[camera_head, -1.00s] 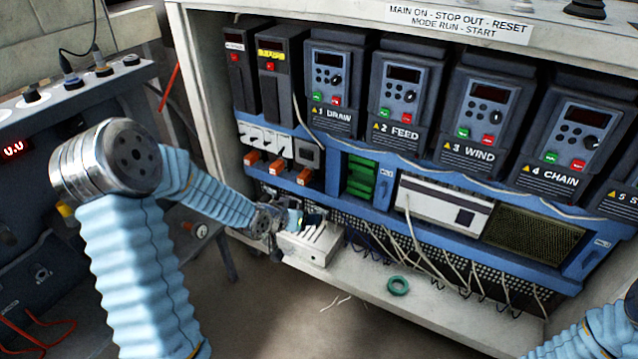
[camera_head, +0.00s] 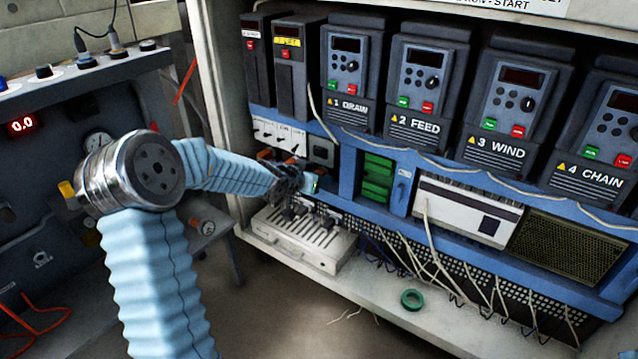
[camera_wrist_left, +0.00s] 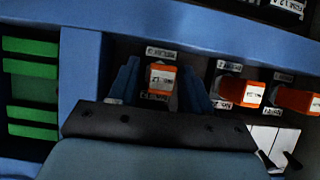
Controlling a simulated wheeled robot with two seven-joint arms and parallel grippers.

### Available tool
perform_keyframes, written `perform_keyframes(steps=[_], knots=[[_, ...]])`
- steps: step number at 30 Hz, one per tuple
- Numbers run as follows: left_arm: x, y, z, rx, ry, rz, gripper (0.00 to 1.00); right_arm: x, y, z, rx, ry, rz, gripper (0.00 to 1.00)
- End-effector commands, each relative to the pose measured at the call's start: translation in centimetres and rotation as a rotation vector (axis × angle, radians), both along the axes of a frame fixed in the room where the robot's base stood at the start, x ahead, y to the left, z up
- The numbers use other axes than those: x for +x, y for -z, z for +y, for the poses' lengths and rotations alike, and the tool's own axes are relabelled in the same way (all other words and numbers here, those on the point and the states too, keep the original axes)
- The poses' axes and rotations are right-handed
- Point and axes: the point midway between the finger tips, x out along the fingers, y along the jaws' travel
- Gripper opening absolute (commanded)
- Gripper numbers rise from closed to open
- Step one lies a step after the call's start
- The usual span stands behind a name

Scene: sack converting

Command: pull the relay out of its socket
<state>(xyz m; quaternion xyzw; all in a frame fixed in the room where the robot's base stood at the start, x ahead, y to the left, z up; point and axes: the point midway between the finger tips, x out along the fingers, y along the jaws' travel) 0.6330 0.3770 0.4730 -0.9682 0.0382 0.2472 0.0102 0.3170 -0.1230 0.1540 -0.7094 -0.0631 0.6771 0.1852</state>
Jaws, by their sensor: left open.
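In the left wrist view an orange relay (camera_wrist_left: 161,79) with a pale label sits in its socket on the dark panel. My left gripper (camera_wrist_left: 160,88) is open, with one blue finger on each side of this relay and a gap showing at both sides. How deep the fingertips reach along it I cannot tell. Two more orange relays (camera_wrist_left: 239,91) (camera_wrist_left: 297,100) sit in the same row to the right. In the head view my left gripper (camera_head: 312,184) is at the relay row, hiding the near relay; another orange relay (camera_head: 265,155) shows left of it. My right gripper is out of view.
A white slotted tray (camera_head: 343,258) stands on the cabinet shelf below my gripper. A green terminal block (camera_head: 377,178) is beside the relay row. Loose wires (camera_head: 410,255) hang to the right, and a green tape ring (camera_head: 412,299) lies on the shelf.

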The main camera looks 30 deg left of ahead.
Motion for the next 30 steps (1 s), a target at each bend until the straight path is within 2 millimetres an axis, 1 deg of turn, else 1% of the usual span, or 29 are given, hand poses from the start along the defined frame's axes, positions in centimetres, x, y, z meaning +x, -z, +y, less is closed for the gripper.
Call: perform_keyframes(steps=[1,6,25,30], knots=[[0.38,0.33,-0.01,-0.001,0.000,0.000,0.49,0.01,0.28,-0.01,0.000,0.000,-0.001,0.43],[0.98,0.54,-0.06,-0.002,-0.001,0.000,0.49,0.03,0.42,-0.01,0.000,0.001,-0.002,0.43],[1.00,0.54,-0.09,-0.001,0.000,0.000,0.49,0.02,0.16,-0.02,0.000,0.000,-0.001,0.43],[0.99,0.53,-0.08,-0.001,0.000,0.000,0.23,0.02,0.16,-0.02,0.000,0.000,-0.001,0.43]])
